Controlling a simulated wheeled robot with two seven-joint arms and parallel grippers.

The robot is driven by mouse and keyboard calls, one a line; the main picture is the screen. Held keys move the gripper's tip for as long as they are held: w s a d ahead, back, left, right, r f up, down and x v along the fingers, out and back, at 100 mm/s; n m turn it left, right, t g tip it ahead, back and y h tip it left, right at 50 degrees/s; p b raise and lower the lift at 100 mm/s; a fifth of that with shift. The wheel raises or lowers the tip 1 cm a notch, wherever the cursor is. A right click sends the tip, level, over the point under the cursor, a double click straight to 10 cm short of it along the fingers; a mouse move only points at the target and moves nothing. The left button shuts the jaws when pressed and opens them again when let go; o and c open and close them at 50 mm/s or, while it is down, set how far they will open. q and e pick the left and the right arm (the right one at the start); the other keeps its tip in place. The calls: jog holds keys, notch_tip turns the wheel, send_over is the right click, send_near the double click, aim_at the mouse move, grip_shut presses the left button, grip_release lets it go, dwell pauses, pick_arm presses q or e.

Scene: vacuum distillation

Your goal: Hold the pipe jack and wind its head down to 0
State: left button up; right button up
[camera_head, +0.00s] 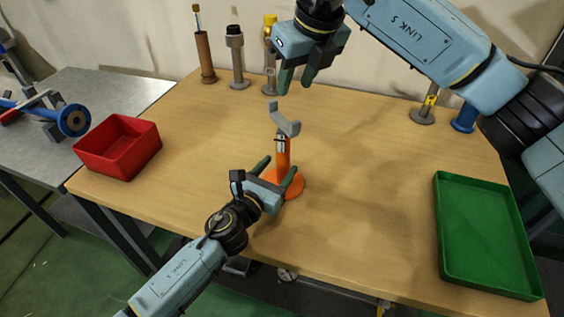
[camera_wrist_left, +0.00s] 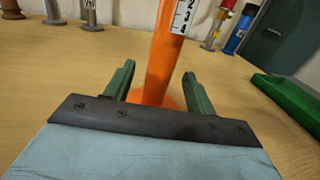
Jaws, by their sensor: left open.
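The pipe jack stands upright near the middle of the table, with an orange body and round base (camera_head: 286,185) and a grey V-shaped head (camera_head: 284,119) on top. In the left wrist view its orange column (camera_wrist_left: 160,65) carries a white scale with numbers, of which 2, 3 and 4 can be made out. My left gripper (camera_head: 277,170) is open, with its green fingers on either side of the orange column and apart from it in the wrist view (camera_wrist_left: 160,80). My right gripper (camera_head: 294,88) hangs above and behind the head, its fingers apart and nothing between them.
A red bin (camera_head: 118,147) stands at the left edge and a green tray (camera_head: 484,235) at the right. Several other jacks or stands, including a brown one (camera_head: 205,56) and a blue one (camera_head: 465,117), line the back. The table around the jack is clear.

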pick_arm(q)
jog(key=shift+x, duration=1.45)
grip_shut()
